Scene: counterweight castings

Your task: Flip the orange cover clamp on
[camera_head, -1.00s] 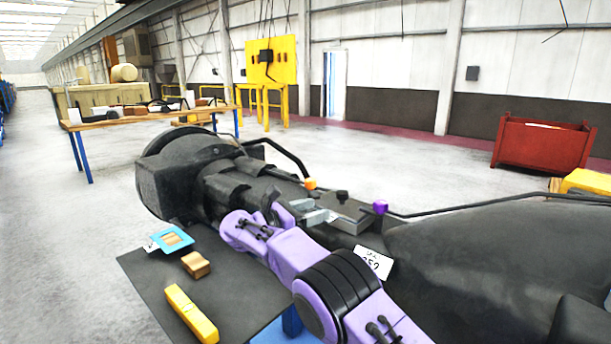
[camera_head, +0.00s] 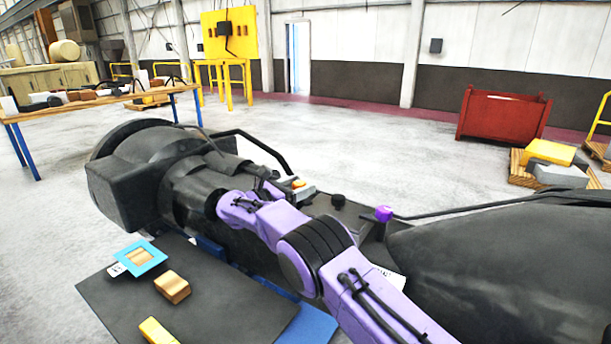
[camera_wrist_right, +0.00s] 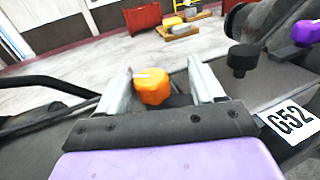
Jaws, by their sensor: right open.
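The orange cover clamp (camera_wrist_right: 152,88) is a faceted knob on the dark machine casting, seen between the two metal fingers of my right gripper (camera_wrist_right: 160,85) in the right wrist view. The fingers are open and stand apart on either side of it; I cannot tell whether either touches it. In the head view the orange clamp (camera_head: 298,183) shows small beside the light fingers of my right gripper (camera_head: 292,189), partly hidden. My left gripper is not in view.
A black knob (camera_wrist_right: 242,60) and a purple knob (camera_head: 384,213) stand on the casting to the right, near a G52 label (camera_wrist_right: 293,122). A dark bent bar (camera_head: 250,142) rises behind. A dark mat (camera_head: 215,310) with blocks lies at front left.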

